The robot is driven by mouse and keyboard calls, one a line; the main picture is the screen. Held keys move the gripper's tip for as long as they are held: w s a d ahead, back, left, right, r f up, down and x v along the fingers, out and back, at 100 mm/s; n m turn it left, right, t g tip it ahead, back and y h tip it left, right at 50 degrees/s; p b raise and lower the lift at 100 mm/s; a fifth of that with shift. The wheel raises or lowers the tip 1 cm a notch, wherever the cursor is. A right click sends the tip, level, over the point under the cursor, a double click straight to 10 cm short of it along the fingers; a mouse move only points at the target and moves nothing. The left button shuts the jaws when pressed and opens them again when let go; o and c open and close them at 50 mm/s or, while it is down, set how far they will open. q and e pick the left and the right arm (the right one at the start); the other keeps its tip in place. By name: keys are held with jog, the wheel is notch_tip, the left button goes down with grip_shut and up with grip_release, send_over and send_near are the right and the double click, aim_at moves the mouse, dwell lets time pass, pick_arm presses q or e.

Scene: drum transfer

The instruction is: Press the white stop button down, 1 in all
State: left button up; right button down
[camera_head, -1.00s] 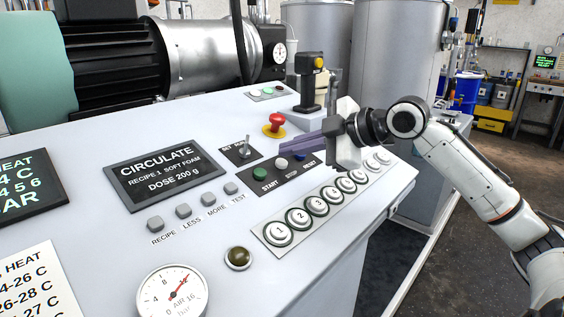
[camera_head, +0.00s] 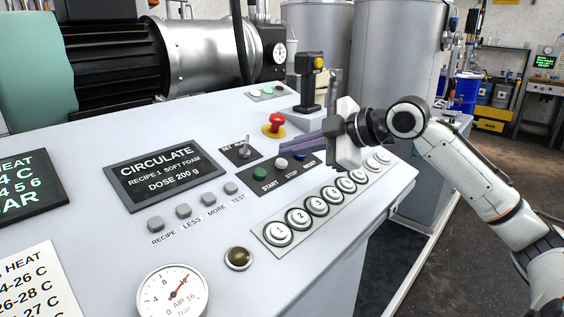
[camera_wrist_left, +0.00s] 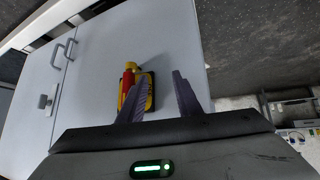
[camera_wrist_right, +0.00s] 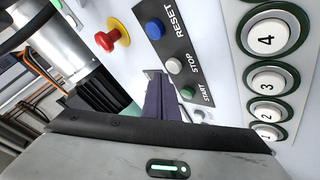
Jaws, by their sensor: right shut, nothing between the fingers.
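The white stop button (camera_head: 281,163) sits on the dark strip of the sloping panel, between the green start button (camera_head: 260,174) and the blue reset button (camera_head: 299,155). My right gripper (camera_head: 281,147) is shut and empty, its purple fingertips just above and behind the stop button in the head view. In the right wrist view the stop button (camera_wrist_right: 174,66) shows just right of the fingertips (camera_wrist_right: 157,75); I cannot tell whether they touch. My left gripper (camera_wrist_left: 162,74) shows only in its wrist view, with its fingers apart.
A red emergency knob (camera_head: 275,124) stands behind the strip, and a joystick (camera_head: 311,84) behind that. A row of numbered white buttons (camera_head: 299,218) lies in front. In the left wrist view a yellow and red device (camera_wrist_left: 132,82) sits on a pale cabinet front (camera_wrist_left: 95,60).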

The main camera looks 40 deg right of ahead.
jog(key=shift+w+f, duration=0.1)
jog(key=shift+f, duration=0.1)
jog(key=shift+f, duration=0.2)
jog(key=shift+w+f, duration=0.2)
jog(key=shift+f, duration=0.3)
dwell(1.0)
jog(key=shift+s+r+p, duration=0.3)
jog(key=shift+r+p, duration=0.35)
jog(key=shift+r, duration=0.2)
jog(key=r+p, duration=0.1)
jog(key=s+r+p, duration=0.1)
jog(key=r, duration=0.1)
jog(key=r+p, duration=0.1)
jog(key=shift+s+r, duration=0.3)
jog(key=shift+r, duration=0.1)
jog(key=shift+d, duration=0.1)
dwell(0.5)
